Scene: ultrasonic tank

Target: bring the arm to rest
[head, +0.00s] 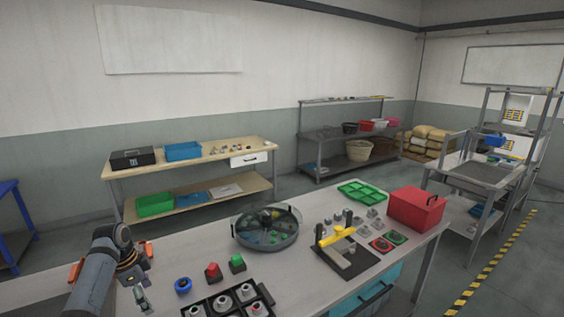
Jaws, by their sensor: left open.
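My left arm comes in at the lower left over the workbench (310,283). My left gripper (141,292) is small in view, open, with nothing visible between its fingers. It is to the left of a blue ring-shaped part (183,286) and apart from it. A round tank with a clear lid (267,228) stands at the middle of the bench. My right gripper is not in view.
Red (213,271) and green (237,264) blocks stand near a black tray (228,303) of grey parts. A yellow-topped fixture (336,236), a green tray (363,192) and a red box (416,208) are farther right. Bare bench lies between the tray and fixture.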

